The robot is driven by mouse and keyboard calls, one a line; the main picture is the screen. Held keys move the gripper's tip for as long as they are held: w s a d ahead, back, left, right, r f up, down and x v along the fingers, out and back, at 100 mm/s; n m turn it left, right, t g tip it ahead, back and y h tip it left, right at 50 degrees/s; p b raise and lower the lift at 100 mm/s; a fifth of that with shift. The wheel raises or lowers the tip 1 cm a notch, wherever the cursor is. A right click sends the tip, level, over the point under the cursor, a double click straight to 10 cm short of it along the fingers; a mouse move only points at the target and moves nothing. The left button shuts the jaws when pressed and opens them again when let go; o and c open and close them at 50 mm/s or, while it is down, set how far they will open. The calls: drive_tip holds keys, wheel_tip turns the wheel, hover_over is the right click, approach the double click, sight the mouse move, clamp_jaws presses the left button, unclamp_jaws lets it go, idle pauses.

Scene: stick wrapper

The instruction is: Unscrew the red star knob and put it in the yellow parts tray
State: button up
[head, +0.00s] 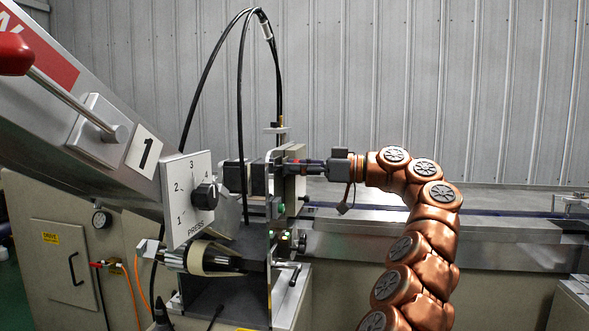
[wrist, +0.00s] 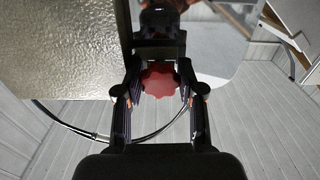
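The red star knob (wrist: 159,80) shows in the wrist view, between the two fingers of my gripper (wrist: 159,70). The fingers stand close on its left and right sides; I cannot tell whether they press on it. No yellow parts tray shows in either view.
A dial panel (head: 189,197) marked PRESS and a slanted chute (head: 75,120) stand left of my gripper. A black cable (head: 240,110) loops above. A roller (head: 205,258) sits lower left. A long metal bench (head: 480,240) runs behind my arm to the right.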

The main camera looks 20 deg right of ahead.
drive_tip(key=shift+o, duration=1)
drive_tip(key=shift+a, duration=0.15)
